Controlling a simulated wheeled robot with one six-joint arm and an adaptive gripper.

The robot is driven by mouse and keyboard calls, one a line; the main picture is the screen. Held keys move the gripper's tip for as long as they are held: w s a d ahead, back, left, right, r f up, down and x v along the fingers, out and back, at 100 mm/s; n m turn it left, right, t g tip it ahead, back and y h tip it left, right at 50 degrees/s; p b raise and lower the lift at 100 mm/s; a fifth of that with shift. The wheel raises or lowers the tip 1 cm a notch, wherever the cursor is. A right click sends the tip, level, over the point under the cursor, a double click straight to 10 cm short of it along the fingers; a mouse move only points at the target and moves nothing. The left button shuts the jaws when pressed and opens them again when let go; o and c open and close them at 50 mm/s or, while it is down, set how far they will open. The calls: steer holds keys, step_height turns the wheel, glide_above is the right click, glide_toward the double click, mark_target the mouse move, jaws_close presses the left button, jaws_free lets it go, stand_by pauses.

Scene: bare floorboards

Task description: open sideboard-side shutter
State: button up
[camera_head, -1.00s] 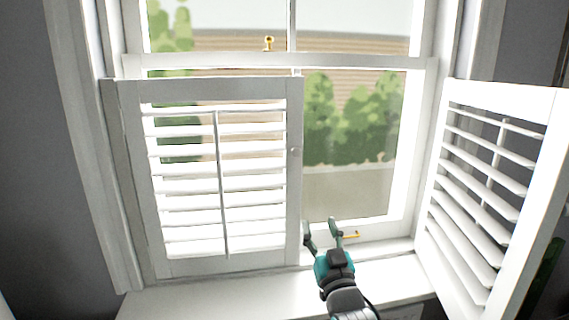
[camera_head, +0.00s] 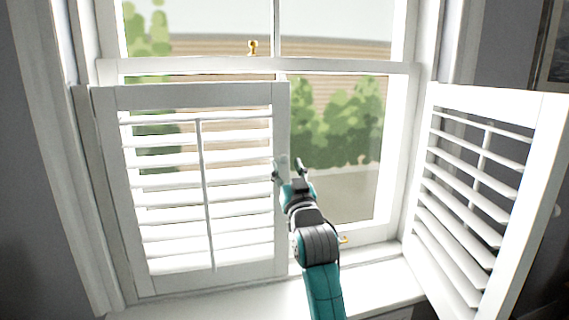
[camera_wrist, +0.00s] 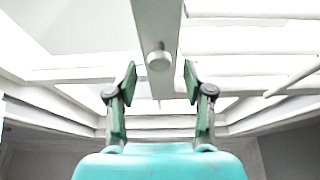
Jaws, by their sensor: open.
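The left white louvred shutter (camera_head: 205,97) stands closed across the lower left of the window. Its small round knob (camera_wrist: 159,60) is on the free edge stile (camera_wrist: 158,20). The right white shutter (camera_head: 500,98) is swung open into the room. My gripper (camera_head: 288,168) is at the left shutter's free edge, at about knob height. It is open, and in the wrist view (camera_wrist: 160,76) the knob appears between and slightly above the fingertips, not clasped. In the head view the knob is largely hidden by my fingers.
The white sill (camera_head: 240,301) runs below the shutters. A brass fitting (camera_head: 343,240) sits low on the window frame and another brass catch (camera_head: 252,47) is higher up. Clear space lies between the two shutters. A framed picture (camera_head: 556,45) hangs at the far right.

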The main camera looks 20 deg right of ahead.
steer(key=shift+x, duration=1.25)
steer(key=shift+c, duration=0.3)
jaws_close()
